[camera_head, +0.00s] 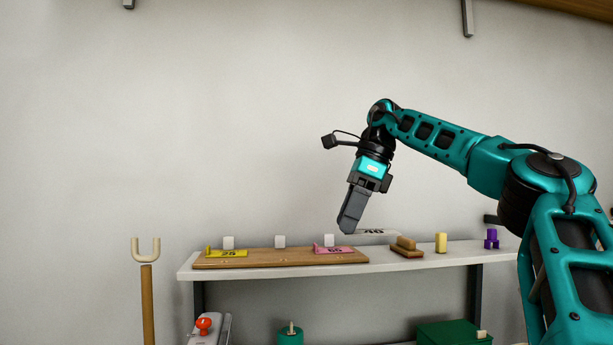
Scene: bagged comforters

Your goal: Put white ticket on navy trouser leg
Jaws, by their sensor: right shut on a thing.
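My right gripper (346,229) points down over the back of the white shelf. It is shut on the white ticket (376,232), a thin flat piece with dark figures that reaches out to the right of the fingertips. The ticket is held roughly level, near shelf height; whether it touches the shelf I cannot tell. The navy trouser leg is not in view. My left gripper is not in view.
The white shelf (440,258) carries a wooden board (280,259) with a yellow ticket (227,253) and a pink ticket (333,250). A wooden brush-like block (406,246), yellow block (441,242) and purple piece (491,239) stand right. A forked pole (147,300) stands left.

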